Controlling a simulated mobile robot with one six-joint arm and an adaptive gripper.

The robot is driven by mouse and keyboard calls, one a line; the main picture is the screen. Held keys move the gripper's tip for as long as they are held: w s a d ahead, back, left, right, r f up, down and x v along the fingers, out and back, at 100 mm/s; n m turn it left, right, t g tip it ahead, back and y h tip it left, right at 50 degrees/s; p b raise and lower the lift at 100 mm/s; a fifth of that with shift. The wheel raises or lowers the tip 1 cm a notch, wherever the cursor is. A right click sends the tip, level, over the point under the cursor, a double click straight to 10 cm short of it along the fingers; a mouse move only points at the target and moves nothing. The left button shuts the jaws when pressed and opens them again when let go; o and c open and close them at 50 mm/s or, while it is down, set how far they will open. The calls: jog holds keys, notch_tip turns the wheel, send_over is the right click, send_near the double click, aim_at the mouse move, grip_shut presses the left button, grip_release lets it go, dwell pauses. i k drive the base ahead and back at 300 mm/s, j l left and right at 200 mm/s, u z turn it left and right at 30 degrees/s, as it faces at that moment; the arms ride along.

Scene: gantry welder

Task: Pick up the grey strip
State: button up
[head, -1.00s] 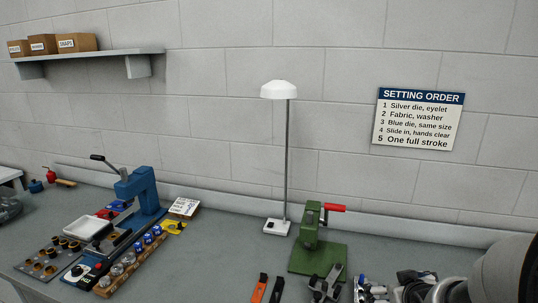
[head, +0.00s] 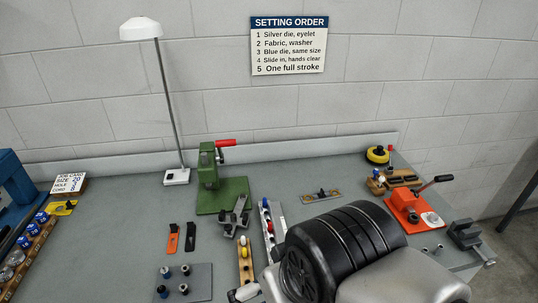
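A narrow grey strip (head: 270,228) lies on the bench in the middle of the head view, right of the green hand press. White, red and blue round pieces sit along it. Its near end runs close to my dark arm link, which may hide part of it. A second flat greyish strip (head: 321,196) with small dark and yellowish parts on it lies farther back and right. My arm fills the lower middle of the view. My gripper's fingertips cannot be made out, and nothing is seen held.
A green press (head: 222,190) with a red handle stands left of the strip. A wooden strip (head: 245,262) with yellow and white pieces lies beside it. A lamp (head: 177,177) stands behind left. An orange lever tool (head: 418,210) is at right. Bare bench lies behind the grey strip.

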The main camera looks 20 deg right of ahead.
aim_at(324, 194)
jog(key=i+l, duration=0.15)
jog(key=l, duration=0.2)
jog(key=i+l, duration=0.15)
jog(key=l, duration=0.2)
jog(key=l+z, duration=0.55)
